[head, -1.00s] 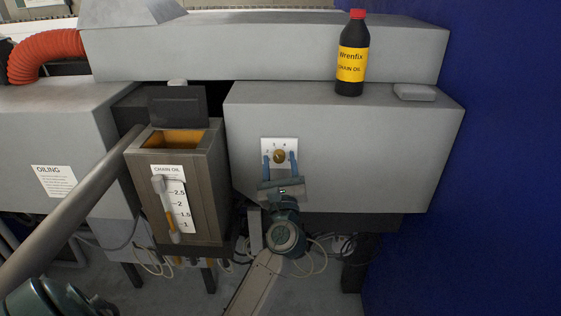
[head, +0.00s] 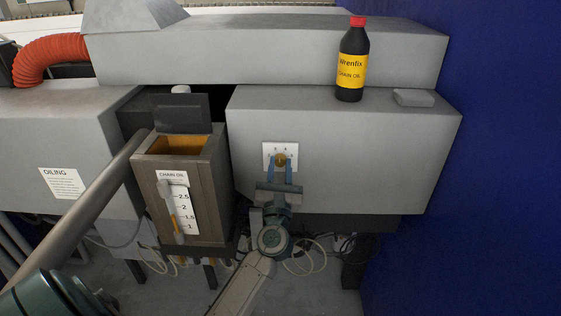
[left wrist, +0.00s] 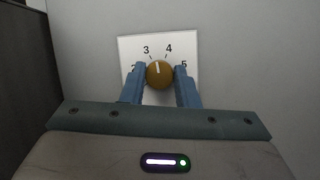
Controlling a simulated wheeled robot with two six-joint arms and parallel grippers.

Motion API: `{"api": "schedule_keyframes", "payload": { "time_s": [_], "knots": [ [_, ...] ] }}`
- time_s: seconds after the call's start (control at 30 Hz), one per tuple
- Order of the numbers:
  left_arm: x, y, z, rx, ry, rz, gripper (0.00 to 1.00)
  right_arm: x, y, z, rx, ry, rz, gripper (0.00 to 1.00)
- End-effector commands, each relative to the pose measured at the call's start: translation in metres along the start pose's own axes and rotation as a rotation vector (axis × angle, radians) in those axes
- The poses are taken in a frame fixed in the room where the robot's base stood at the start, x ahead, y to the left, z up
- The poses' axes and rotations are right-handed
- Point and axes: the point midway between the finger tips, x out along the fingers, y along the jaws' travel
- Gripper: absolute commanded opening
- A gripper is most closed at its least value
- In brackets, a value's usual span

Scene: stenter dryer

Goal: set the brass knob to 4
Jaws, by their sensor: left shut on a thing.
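The brass knob (head: 281,159) sits on a white dial plate (head: 267,148) on the front of the grey housing. In the left wrist view the knob (left wrist: 159,75) has a white pointer line standing nearly upright, between the 3 and 4 marks of the plate (left wrist: 127,48). The 5 shows at the right, and the 2 is partly hidden by a finger. My left gripper (head: 281,162) is shut on the knob, with one blue finger on each side. My right gripper is not in view.
A black chain oil bottle (head: 351,68) with a red cap stands on the housing (head: 355,145). A chain oil box (head: 150,192) with a level gauge and raised lid stands left of the arm. Cables hang below.

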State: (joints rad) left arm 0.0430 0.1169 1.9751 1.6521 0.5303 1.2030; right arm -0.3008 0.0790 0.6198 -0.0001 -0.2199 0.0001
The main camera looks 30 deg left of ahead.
Motion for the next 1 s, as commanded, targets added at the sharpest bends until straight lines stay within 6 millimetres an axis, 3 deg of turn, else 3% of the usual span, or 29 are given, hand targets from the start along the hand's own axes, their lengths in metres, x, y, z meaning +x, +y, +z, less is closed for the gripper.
{"api": "schedule_keyframes", "payload": {
  "time_s": [0.1,0.5,1.0],
  "knots": [
    [0.002,0.002,0.004,0.101,-0.003,-0.043,0.05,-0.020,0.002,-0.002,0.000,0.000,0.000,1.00],
    [0.002,0.004,0.004,0.378,-0.019,-0.160,0.05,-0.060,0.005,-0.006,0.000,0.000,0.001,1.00],
    [0.001,0.003,0.001,0.498,-0.027,-0.210,0.05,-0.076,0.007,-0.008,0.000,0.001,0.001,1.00]
  ]
}}
